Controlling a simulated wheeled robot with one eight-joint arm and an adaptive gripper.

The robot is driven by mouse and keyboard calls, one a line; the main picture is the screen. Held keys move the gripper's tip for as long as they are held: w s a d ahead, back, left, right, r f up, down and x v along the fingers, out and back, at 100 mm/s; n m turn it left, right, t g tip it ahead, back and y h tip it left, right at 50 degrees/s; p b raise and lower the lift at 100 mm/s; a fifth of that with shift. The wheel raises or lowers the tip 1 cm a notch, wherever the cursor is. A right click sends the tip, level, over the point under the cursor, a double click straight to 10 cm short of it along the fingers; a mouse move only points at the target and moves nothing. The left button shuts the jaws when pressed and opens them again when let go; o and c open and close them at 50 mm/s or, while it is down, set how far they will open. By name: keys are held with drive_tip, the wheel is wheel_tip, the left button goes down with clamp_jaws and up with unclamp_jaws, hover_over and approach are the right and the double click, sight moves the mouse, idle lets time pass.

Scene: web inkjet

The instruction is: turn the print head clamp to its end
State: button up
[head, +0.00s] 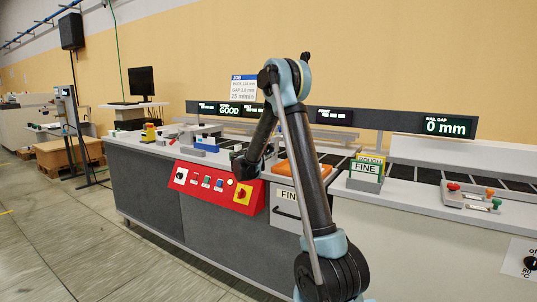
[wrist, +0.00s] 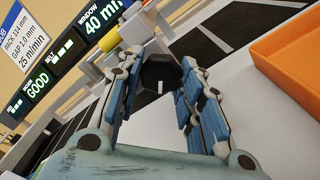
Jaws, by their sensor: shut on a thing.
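The print head clamp looks to be the black faceted knob (wrist: 158,75) in the wrist view, with a short white mark on its near face. My gripper (wrist: 160,66) has its blue-padded fingers on either side of this knob and is shut on it. The contact at the fingertips is only partly visible. In the head view my gripper (head: 243,167) is low over the bench behind the red panel, small and dark, and the knob cannot be made out there.
An orange tray (head: 283,168) lies right of my gripper; it also shows in the wrist view (wrist: 292,62). The red control panel (head: 213,188) is on the bench front. Displays read GOOD (head: 229,110) and rail gap 0 mm (head: 446,126). A yellow part (wrist: 117,44) stands beyond the knob.

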drive_tip(key=m, duration=0.6)
drive_tip(key=shift+s+m, duration=0.1)
drive_tip(key=shift+m, duration=0.2)
drive_tip(key=m, duration=0.5)
drive_tip(key=shift+m, duration=0.4)
drive_tip(key=shift+a, duration=0.1)
drive_tip(key=o, duration=1.1)
drive_tip(key=v, duration=1.1)
drive_tip(key=shift+s+a, duration=0.2)
drive_tip(key=shift+s, duration=0.1)
